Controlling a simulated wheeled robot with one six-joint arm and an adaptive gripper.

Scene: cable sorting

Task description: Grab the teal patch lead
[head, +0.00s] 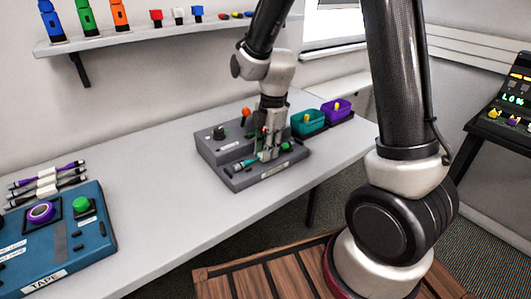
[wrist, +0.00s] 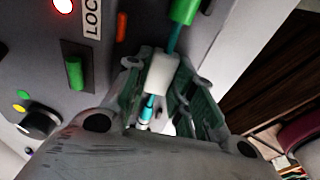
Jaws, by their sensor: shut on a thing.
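The teal patch lead (head: 243,163) lies along the front ledge of the grey test box (head: 262,180) in the head view. My gripper (head: 266,156) points down over the ledge, with its fingers at the lead. In the wrist view, my gripper (wrist: 163,74) is shut on the white sleeve of the teal patch lead (wrist: 173,40). Teal cable shows on both sides of the sleeve, and a green end sits at the top. My fingers hide part of the lead. I cannot tell whether it is clear of the ledge.
A teal bin (head: 307,123) and a purple bin (head: 337,111) stand behind the box. A blue TAPE box (head: 98,240) and several bundled leads (head: 46,184) are at the left. The grey table (head: 160,195) is clear between them.

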